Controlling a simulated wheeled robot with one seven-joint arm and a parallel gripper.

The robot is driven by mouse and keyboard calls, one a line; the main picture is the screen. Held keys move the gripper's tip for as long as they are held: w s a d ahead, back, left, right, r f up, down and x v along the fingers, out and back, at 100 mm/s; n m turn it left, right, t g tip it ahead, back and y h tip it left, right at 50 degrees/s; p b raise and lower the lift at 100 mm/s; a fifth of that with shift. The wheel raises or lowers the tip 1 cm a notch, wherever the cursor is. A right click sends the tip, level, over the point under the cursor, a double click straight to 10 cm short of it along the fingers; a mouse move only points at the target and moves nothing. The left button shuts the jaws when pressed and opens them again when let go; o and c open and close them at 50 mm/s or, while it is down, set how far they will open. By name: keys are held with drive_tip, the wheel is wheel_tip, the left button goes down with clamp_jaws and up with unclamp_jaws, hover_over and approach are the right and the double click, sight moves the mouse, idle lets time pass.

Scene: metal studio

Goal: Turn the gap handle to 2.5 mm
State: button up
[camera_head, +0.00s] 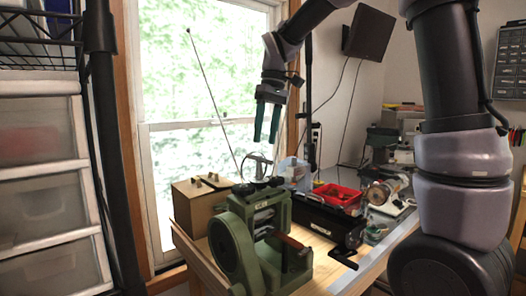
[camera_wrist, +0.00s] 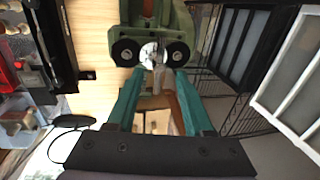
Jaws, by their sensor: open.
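The green rolling mill (camera_head: 232,245) stands on the bench's near end. On its top are two dark round knobs with a silver gap handle (camera_head: 258,166) rising between them. In the wrist view the handle's silver round part (camera_wrist: 151,55) lies between the dark knobs, just beyond my fingertips. My gripper (camera_head: 266,138) hangs fingers down above the handle, with its teal fingers apart and nothing clearly held. In the wrist view its fingers (camera_wrist: 160,72) reach towards the handle from both sides, with no clear contact. No gap reading is legible.
A wooden box (camera_head: 190,205) stands left of the mill. To the right are a black machine with a crank (camera_head: 325,220), a red tray (camera_head: 337,195) and other bench tools. A wire shelf and drawers (camera_head: 45,215) stand at far left. The air around my fingers looks clear.

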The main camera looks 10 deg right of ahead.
sight(260, 158)
drive_tip(key=shift+s+a+f, duration=0.15)
drive_tip(key=shift+f, duration=1)
drive_tip(key=shift+s+a+f, duration=0.15)
drive_tip(key=shift+f, duration=1)
clamp_jaws()
drive_tip(key=shift+m, duration=0.6)
drive_tip(key=shift+s+a+m+t, duration=0.1)
drive_tip(key=shift+m+t, duration=0.15)
drive_tip(key=shift+m, duration=0.9)
drive_tip(key=shift+s+a+m+t, duration=0.1)
drive_tip(key=shift+m+t, duration=0.15)
drive_tip(key=shift+m, duration=0.9)
drive_tip(key=shift+r+m, duration=0.1)
drive_tip(key=shift+m, duration=0.2)
